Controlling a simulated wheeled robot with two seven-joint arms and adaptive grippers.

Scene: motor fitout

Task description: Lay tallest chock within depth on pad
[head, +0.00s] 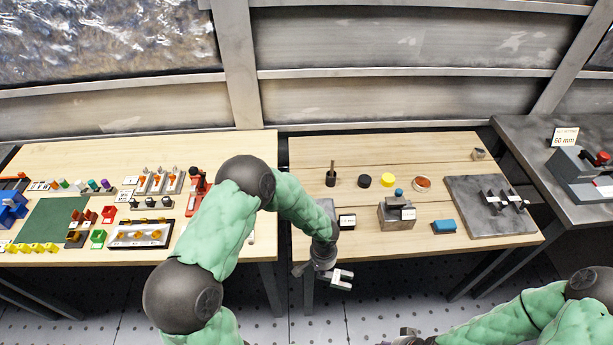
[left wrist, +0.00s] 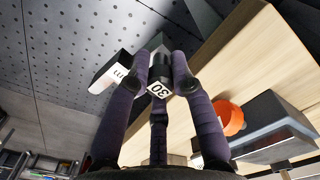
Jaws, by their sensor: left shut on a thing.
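My left gripper (head: 340,279) is out over the floor, just off the front edge of the right-hand wooden table. In the left wrist view, its fingers (left wrist: 162,70) are shut on a small black piece (left wrist: 160,72) with a white tag reading 30. A white block or card (left wrist: 112,74) with a partly readable mark is beside the fingers; I cannot tell if it is joined to the piece. My right gripper (head: 407,336) is at the bottom edge, mostly cut off. A green mat (head: 50,222) lies on the left table; I cannot tell whether it is the pad.
A 60 mm sign (head: 565,137) stands far right.

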